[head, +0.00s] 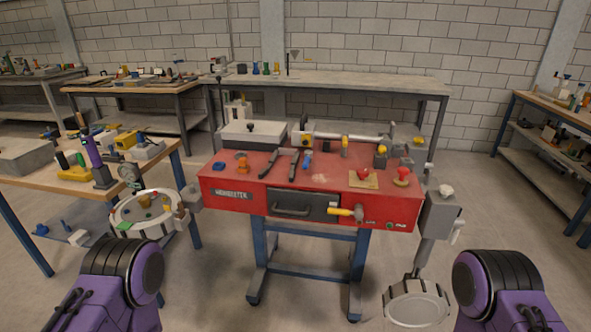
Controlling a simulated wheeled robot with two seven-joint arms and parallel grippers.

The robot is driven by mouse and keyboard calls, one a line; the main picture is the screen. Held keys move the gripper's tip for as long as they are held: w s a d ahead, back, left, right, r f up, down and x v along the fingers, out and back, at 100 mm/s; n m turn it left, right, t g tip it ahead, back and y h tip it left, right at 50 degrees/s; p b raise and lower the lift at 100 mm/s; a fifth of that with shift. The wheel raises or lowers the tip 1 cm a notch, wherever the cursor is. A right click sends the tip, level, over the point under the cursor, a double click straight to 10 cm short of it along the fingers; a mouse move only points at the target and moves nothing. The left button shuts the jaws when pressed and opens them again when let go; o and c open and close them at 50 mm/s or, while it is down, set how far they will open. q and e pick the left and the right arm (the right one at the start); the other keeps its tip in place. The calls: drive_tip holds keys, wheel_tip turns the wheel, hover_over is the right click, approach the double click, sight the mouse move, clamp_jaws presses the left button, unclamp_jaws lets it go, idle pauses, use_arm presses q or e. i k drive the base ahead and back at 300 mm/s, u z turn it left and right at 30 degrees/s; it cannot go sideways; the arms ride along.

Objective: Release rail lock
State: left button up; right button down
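A red bench unit (240,207) stands in the middle on a blue frame. At the back of its top a pale horizontal rail (362,139) runs left to right, with a yellow clamp-like part (345,143) on it. A yellow-handled lever (341,211) sticks out of the front, at the right end of a dark drawer (290,205). No part is clearly marked as the rail lock, and I cannot tell which one it is. My purple arm parts show at the bottom left and bottom right, well in front of the bench. Neither gripper is in view.
A round white tray (128,229) hangs left of the bench, a grey dish (416,305) low at the right. Dark bars (294,166), a red knob (402,177) and small parts lie on top. A cluttered wooden table (60,190) stands left. The floor in front is clear.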

sight(308, 154)
drive_tip(key=u, duration=0.05)
drive_tip(key=k, duration=0.15)
drive_tip(key=u, duration=0.7)
drive_tip(key=i, duration=0.7)
drive_tip(key=u, duration=0.05)
